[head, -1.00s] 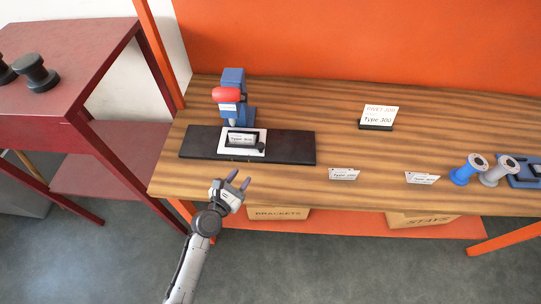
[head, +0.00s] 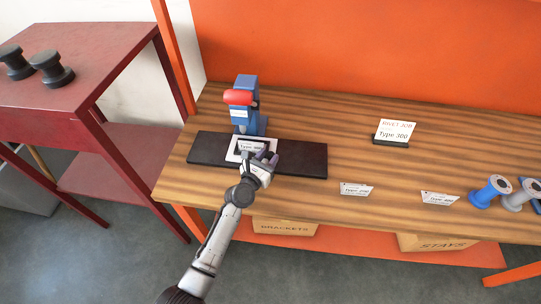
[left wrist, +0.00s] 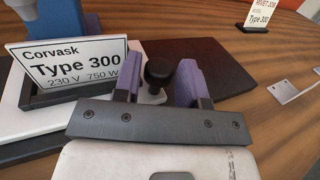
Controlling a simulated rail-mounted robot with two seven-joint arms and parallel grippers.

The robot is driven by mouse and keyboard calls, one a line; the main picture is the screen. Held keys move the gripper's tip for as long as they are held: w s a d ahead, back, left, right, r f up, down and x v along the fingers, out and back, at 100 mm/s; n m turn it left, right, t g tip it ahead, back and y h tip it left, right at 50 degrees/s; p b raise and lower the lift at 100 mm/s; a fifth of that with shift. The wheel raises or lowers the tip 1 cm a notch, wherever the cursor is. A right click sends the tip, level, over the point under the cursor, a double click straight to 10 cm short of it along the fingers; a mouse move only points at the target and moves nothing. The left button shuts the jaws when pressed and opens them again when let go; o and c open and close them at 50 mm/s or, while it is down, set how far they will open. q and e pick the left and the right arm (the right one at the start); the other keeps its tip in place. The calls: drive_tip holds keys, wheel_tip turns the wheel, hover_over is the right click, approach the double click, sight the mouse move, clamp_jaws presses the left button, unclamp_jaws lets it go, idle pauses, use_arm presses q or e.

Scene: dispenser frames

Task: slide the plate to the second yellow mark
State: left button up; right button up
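The white plate (head: 234,154) lies on a long black slab (head: 307,160) on the wooden bench, under a blue press with a red top (head: 245,102). It also shows in the left wrist view (left wrist: 14,118), carrying a "Corvask Type 300" card (left wrist: 75,66) in a dark holder and a black knob (left wrist: 158,72). My left gripper (head: 266,157) is over the plate's right part. In the left wrist view its purple fingers (left wrist: 160,66) stand open on either side of the knob, with small gaps. I see no yellow marks. My right gripper is out of view.
A "Rivet job Type 300" sign (head: 394,132) stands further right. Small cards (head: 356,189) lie along the bench's front edge, with blue and grey spools (head: 490,191) at the right. The slab right of the plate is clear. A red table (head: 85,90) stands at left.

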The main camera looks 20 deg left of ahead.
use_arm(q)
drive_tip(key=shift+w+d, duration=0.15)
drive_tip(key=shift+w, duration=0.75)
clamp_jaws()
